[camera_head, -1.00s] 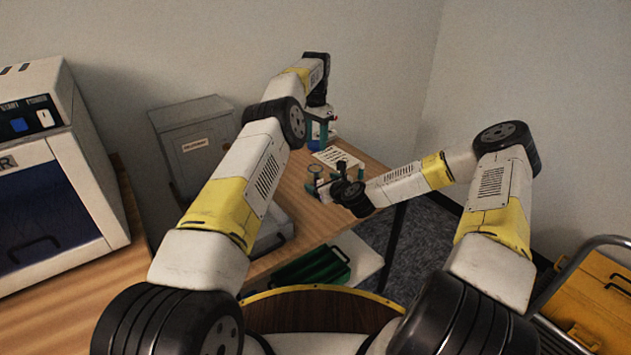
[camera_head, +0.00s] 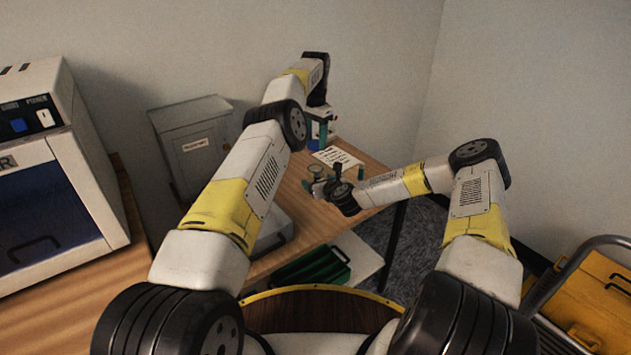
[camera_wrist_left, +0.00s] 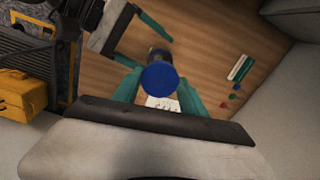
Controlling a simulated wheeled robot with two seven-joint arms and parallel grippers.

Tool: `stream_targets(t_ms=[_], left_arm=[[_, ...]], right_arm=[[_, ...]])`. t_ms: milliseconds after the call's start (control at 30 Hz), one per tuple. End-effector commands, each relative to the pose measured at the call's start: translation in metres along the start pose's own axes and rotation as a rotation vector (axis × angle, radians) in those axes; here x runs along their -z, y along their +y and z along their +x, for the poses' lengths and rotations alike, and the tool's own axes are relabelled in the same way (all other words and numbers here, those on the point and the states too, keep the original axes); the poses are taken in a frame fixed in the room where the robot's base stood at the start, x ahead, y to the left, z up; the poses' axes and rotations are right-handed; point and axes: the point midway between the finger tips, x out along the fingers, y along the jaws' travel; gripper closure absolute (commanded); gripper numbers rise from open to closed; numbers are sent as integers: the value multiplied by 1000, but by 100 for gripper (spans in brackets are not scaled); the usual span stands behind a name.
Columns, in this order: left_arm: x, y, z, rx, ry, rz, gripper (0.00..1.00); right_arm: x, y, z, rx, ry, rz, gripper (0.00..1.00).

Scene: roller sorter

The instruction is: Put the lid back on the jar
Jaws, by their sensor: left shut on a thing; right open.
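My left gripper (camera_head: 318,134) is at the far part of the wooden table, pointing down. In the left wrist view its teal fingers (camera_wrist_left: 160,90) are shut on a round blue thing, which looks like the lid (camera_wrist_left: 160,77). A dark, round-sided thing, probably the jar (camera_wrist_left: 158,53), shows just past the blue disc and is partly hidden by it. My right gripper (camera_head: 322,186) is low over the table, nearer to me, with its fingers open. In the left wrist view its spread fingers (camera_wrist_left: 138,44) point towards the dark thing; I cannot tell whether they touch it.
A white card (camera_head: 337,158) lies on the wooden table (camera_head: 303,220). Small coloured pieces (camera_wrist_left: 235,88) and a green-and-white strip (camera_wrist_left: 240,67) lie nearby. A grey box (camera_head: 195,140) stands behind my left arm. A green crate (camera_head: 318,267) sits below the table edge.

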Motion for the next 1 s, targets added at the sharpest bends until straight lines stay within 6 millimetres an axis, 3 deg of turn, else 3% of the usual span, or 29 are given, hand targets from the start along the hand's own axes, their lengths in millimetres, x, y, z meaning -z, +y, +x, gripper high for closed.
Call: stream_targets(t_ms=[100,300,767,1000], left_arm=[[0,0,0,0,0,0,87],[0,0,0,0,0,0,87],[0,0,0,0,0,0,87],[0,0,0,0,0,0,87]], right_arm=[[0,1,24,0,-1,-2,20],[0,0,51,0,-1,-2,20],[0,0,62,0,0,-1,20],[0,0,62,0,0,-1,63]])
